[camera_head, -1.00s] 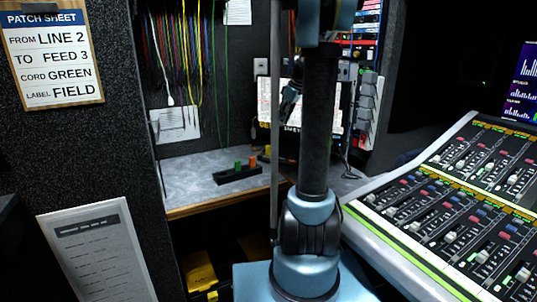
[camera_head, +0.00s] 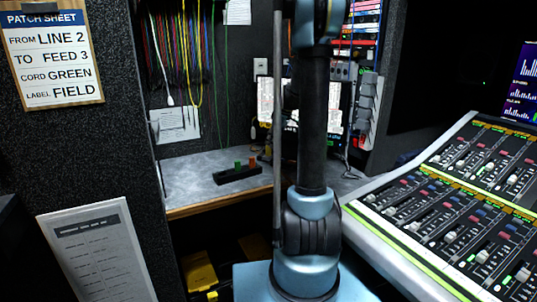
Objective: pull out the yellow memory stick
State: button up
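A low black holder (camera_head: 236,175) lies on the grey counter in the middle of the view. A green stick (camera_head: 238,164) and an orange stick (camera_head: 252,162) stand upright in it. A small yellow piece (camera_head: 267,150) shows just behind and right of the orange one, close to my arm's pole. It looks like the yellow memory stick, but it is too small to tell how it sits. My arm rises in front of the counter, right of the holder. My gripper is hidden behind the arm, so its fingers and anything in them cannot be seen.
The grey counter (camera_head: 200,175) is clear left of the holder. Coloured cords (camera_head: 180,50) hang on the back wall above. A lit screen (camera_head: 266,100) stands behind my arm. A sloped mixing desk (camera_head: 440,200) fills the right, and a dark partition (camera_head: 110,150) the left.

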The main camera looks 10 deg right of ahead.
aim_at(268, 152)
jog(key=shift+w+x, duration=0.15)
jog(key=shift+x, duration=1.1)
jog(key=shift+w+x, duration=0.15)
jog(key=shift+x, duration=1.15)
jog(key=shift+a+r, duration=0.1)
jog(key=shift+c, duration=0.6)
jog(key=c, duration=0.4)
